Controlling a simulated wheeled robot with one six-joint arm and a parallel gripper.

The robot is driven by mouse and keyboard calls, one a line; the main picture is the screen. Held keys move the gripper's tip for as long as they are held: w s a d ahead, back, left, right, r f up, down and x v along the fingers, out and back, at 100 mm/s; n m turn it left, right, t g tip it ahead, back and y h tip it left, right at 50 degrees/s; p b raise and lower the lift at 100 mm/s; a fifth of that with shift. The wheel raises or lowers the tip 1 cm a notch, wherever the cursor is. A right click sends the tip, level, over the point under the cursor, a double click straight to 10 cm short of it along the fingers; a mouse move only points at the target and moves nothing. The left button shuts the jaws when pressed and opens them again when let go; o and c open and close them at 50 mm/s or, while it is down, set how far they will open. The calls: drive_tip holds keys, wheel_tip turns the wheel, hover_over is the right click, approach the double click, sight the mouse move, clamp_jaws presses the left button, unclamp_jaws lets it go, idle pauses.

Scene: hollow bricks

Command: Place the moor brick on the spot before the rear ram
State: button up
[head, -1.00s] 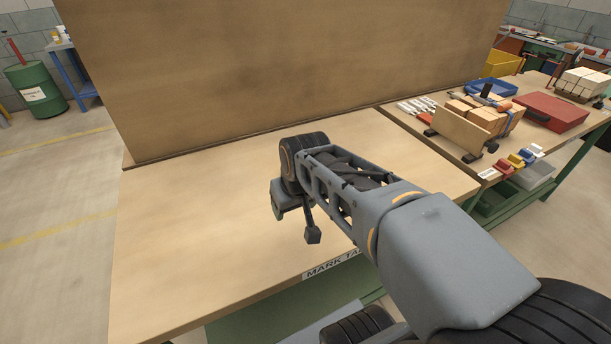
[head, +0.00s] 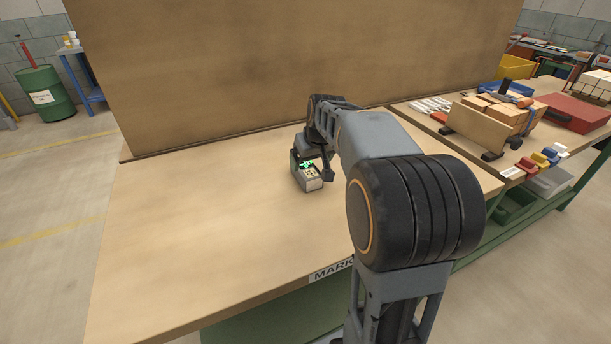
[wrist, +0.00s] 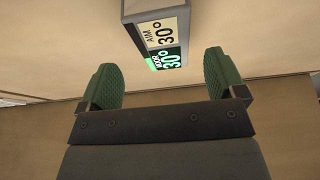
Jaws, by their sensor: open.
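My gripper (head: 308,165) is over the near table (head: 200,215), and its jaws show open in the wrist view (wrist: 161,75), with green pads apart and nothing between them.
A tall brown board (head: 290,60) stands along the table's back. On the side table at right, a wooden-sided carrier (head: 475,125) holds tan bricks (head: 505,112). A red case (head: 575,110), blue tray and coloured clips (head: 540,158) are there too. The near table's left is bare.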

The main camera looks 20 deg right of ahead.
sight(307, 168)
drive_tip(key=shift+a+b+x, duration=0.2)
drive_tip(key=shift+b+x, duration=0.3)
drive_tip(key=shift+x, duration=2.45)
drive_tip(key=shift+f, duration=0.2)
drive_tip(key=shift+w+r, duration=0.1)
drive_tip(key=shift+r, duration=0.05)
drive_tip(key=c, duration=1.4)
